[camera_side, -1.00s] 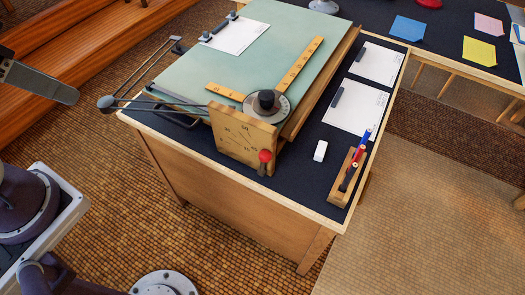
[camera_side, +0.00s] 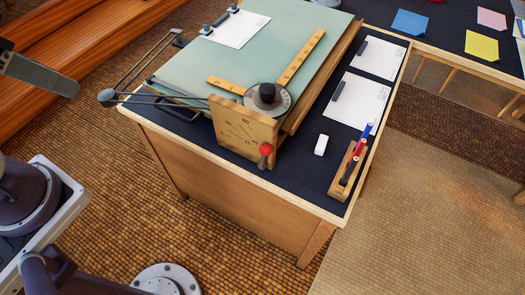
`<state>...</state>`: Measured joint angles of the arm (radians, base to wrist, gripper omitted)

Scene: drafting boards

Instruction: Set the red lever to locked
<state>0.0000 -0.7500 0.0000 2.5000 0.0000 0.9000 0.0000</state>
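The red lever (camera_side: 266,150) has a round red knob on a short dark stem. It stands at the lower right corner of an upright wooden plate (camera_side: 236,122) with a number scale. The plate is at the near edge of a green drafting board (camera_side: 200,66). My gripper is not in view, and nothing touches the lever.
A dark round knob on a grey dial (camera_side: 285,104) joins two yellow rulers (camera_side: 302,58). A white eraser (camera_side: 321,145), a wooden pen holder (camera_side: 341,182) and white sheets (camera_side: 357,100) lie to the right. Metal rods (camera_side: 150,98) jut out left. The air before the lever is clear.

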